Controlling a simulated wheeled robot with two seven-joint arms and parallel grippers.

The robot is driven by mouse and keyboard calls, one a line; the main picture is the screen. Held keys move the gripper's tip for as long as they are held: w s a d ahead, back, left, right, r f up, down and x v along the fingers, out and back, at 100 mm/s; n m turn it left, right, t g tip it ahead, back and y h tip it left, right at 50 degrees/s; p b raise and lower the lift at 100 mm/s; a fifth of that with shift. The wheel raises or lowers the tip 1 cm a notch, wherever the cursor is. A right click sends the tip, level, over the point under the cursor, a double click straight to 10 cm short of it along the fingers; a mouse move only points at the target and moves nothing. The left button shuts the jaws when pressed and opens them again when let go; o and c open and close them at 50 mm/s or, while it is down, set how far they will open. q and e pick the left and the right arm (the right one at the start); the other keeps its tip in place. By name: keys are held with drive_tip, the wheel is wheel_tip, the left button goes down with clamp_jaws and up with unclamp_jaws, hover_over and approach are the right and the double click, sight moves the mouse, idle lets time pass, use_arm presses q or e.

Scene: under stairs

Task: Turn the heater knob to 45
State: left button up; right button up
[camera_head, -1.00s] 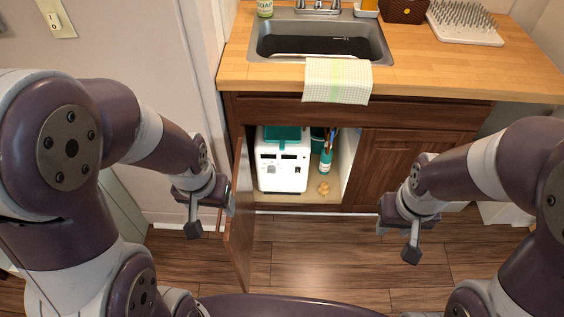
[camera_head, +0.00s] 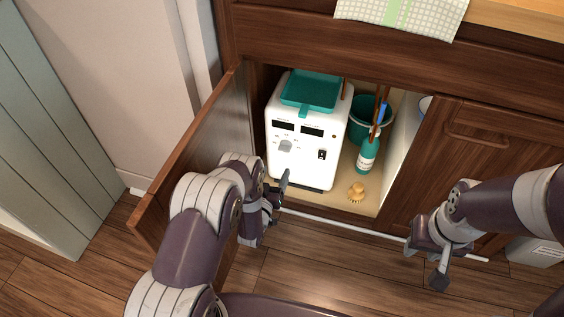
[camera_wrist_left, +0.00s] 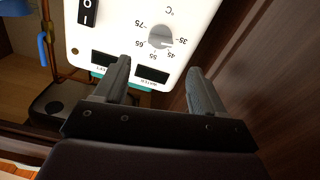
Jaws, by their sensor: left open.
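The white heater (camera_head: 298,140) with a teal top stands in the open cabinet. Its grey knob (camera_head: 285,146) is on the front, below two dark displays. In the left wrist view the knob (camera_wrist_left: 158,38) appears upside down, with marks from 35 to 75 around it; its exact setting is unclear. My left gripper (camera_head: 280,190) is in front of the heater, below the knob in the head view. In the left wrist view its open fingers (camera_wrist_left: 159,72) point toward the heater face, apart from the knob. My right gripper (camera_head: 440,262) is before the right cabinet door; its opening is unclear.
The open left cabinet door (camera_head: 195,155) stands close beside my left arm. The right door (camera_head: 475,150) is closed.

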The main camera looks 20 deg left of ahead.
sight(283, 151)
use_arm(q)
drive_tip(key=w+b, duration=0.3)
drive_tip(key=w, duration=0.6)
drive_tip(key=shift+d, duration=0.1)
drive_tip(key=c, duration=1.1)
